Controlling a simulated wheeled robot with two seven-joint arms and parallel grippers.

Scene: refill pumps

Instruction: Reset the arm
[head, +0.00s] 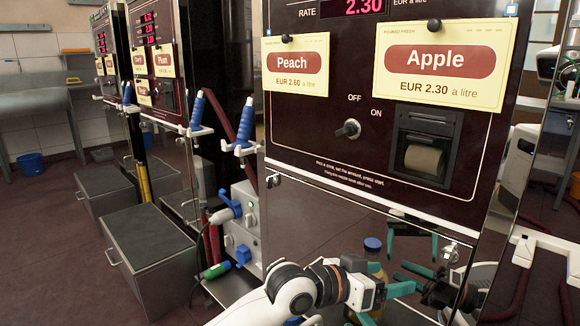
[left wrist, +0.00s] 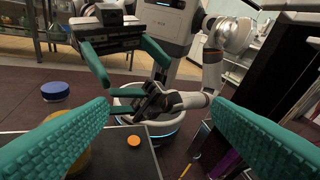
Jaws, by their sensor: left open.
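My left gripper (head: 390,278) reaches in at the bottom of the head view, in front of the glossy lower panel of the pump. It is open, with its teal fingers spread wide in the left wrist view (left wrist: 162,104); nothing shows between their tips.
The pump (head: 360,190) with Peach and Apple labels stands close ahead. Blue nozzles (head: 245,123) and hoses hang at its left. A grey box (head: 150,250) stands on the floor at left. In the left wrist view are a blue disc (left wrist: 55,91) and an orange disc (left wrist: 134,141).

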